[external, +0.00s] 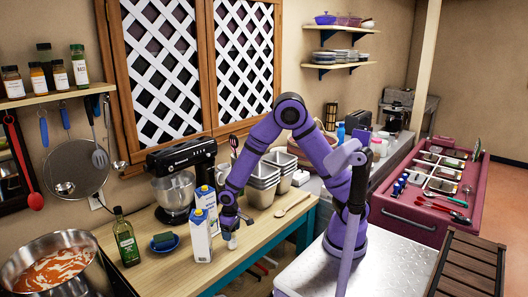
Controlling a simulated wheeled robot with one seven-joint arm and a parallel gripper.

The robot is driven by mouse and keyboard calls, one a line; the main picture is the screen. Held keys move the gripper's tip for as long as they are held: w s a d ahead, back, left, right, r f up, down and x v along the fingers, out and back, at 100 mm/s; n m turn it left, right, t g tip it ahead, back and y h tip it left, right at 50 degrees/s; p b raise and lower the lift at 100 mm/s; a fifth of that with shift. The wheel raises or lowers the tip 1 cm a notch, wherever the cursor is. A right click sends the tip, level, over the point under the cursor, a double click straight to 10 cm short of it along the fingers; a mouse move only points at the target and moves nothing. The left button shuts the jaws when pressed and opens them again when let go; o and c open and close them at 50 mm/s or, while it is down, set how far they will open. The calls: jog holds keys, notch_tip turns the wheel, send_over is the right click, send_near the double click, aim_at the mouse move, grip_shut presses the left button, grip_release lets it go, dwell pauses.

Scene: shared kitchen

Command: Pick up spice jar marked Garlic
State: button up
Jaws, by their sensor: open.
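Several spice jars stand on the wall shelf at the upper left. The labels are too small for me to tell which is Garlic. My gripper (231,234) points down low over the wooden counter, just right of the milk cartons and far from the shelf. A small pale shape shows at its fingertips; I cannot tell whether it is a separate thing. My gripper is open.
Two milk cartons (200,236) stand close left of my gripper. An oil bottle (124,238) and a pot of soup (55,270) stand further left. Utensils hang below the shelf.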

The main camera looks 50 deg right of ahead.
jog(key=shift+f, duration=0.1)
jog(key=c, duration=1.1)
